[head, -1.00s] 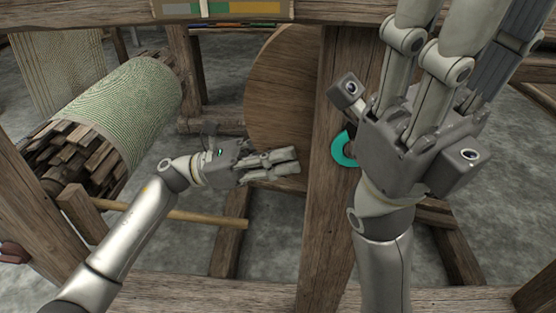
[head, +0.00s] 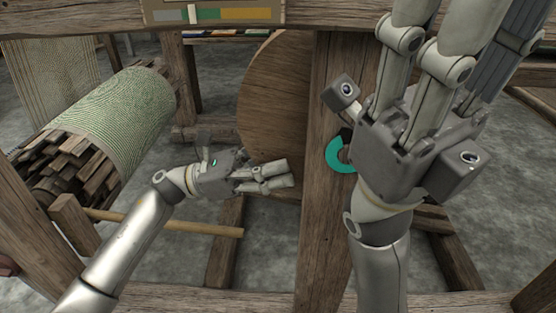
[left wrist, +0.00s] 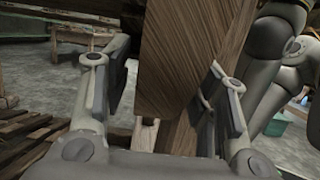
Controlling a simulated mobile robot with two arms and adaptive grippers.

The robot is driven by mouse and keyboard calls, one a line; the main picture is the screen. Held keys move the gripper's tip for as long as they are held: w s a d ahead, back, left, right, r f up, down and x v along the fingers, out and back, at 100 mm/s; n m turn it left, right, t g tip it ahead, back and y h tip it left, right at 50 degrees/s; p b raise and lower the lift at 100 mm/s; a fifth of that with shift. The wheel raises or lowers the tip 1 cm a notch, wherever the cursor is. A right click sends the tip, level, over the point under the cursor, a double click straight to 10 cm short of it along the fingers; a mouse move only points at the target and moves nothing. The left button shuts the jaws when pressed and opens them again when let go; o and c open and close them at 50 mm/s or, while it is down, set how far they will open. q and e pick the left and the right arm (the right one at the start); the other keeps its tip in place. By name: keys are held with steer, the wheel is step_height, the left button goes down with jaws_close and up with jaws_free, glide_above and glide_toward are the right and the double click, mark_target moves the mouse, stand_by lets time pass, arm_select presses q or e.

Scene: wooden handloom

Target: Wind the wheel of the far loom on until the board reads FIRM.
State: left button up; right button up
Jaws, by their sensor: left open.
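The big wooden wheel (head: 272,85) stands left of a thick upright post, which hides its right side. My left gripper (head: 277,175) is at the wheel's lower part in the head view. In the left wrist view its jaws (left wrist: 172,95) are open, with a wooden slab (left wrist: 185,50) between them, apparently the wheel. I cannot tell whether they touch it. The board (head: 262,13) at the top has grey, green and amber bands, with a pale marker at the left end of the green. No words are legible. My right gripper (head: 425,65) points up, its fingertips cut off.
A cloth roll (head: 125,110) with wooden slats is at the left. A wooden bar (head: 170,217) runs below my left wrist. The thick post (head: 325,230) bears a teal ring (head: 338,160), partly behind my right gripper. Lower beams cross the grey floor.

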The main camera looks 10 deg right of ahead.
arm_select(q)
steer(key=v, duration=1.2)
steer(key=shift+r, duration=0.1)
